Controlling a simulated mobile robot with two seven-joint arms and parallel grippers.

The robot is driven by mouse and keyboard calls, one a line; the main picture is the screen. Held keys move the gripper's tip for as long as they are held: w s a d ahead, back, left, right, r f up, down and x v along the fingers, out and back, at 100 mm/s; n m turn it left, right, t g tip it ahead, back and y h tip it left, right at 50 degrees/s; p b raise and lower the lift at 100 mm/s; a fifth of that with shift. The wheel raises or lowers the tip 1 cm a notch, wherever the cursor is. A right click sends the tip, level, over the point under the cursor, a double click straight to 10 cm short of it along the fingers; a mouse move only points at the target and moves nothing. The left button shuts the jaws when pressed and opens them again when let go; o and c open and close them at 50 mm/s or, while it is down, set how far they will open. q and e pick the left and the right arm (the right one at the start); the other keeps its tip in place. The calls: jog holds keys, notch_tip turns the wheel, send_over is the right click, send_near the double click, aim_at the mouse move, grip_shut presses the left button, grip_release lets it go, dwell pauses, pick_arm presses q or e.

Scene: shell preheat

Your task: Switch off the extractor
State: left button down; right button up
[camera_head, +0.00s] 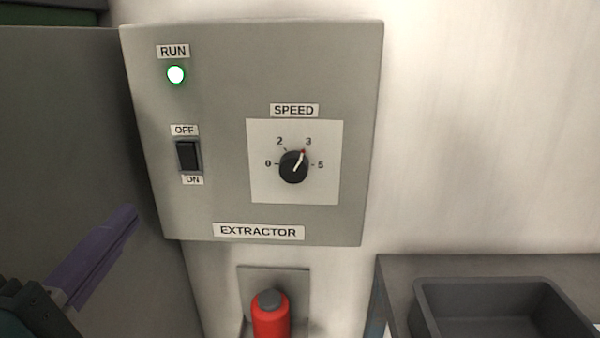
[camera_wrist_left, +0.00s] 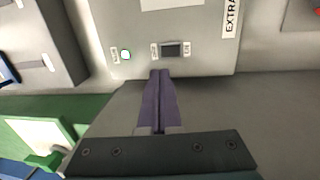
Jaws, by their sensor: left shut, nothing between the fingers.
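The extractor panel (camera_head: 215,200) is a grey box on the wall. Its black rocker switch (camera_head: 188,155) sits between an OFF label above and an ON label below. The RUN lamp (camera_head: 175,74) glows green. The speed knob (camera_head: 293,166) points near 3. My left gripper (camera_head: 134,212) has purple fingers, shut and empty, below and left of the switch and apart from the panel. In the left wrist view the fingertips (camera_wrist_left: 159,73) lie just below the panel's edge, with the switch (camera_wrist_left: 171,49) and the lit lamp (camera_wrist_left: 126,54) beyond them. My right gripper is not in view.
A red cylinder with a grey cap (camera_head: 270,315) stands below the panel. A dark tray (camera_head: 430,300) rests on a surface at the lower right. A grey cabinet side (camera_head: 70,130) is left of the panel. The wall right of the panel is bare.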

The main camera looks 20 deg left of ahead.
pick_arm(q)
jog(key=f, duration=0.1)
jog(key=p, duration=0.1)
send_near(186, 151)
jog(key=shift+n+y, duration=0.3)
jog(key=shift+y, duration=0.1)
jog(key=x, duration=0.5)
jog(key=shift+w+r, duration=0.1)
jog(key=shift+w, duration=0.85)
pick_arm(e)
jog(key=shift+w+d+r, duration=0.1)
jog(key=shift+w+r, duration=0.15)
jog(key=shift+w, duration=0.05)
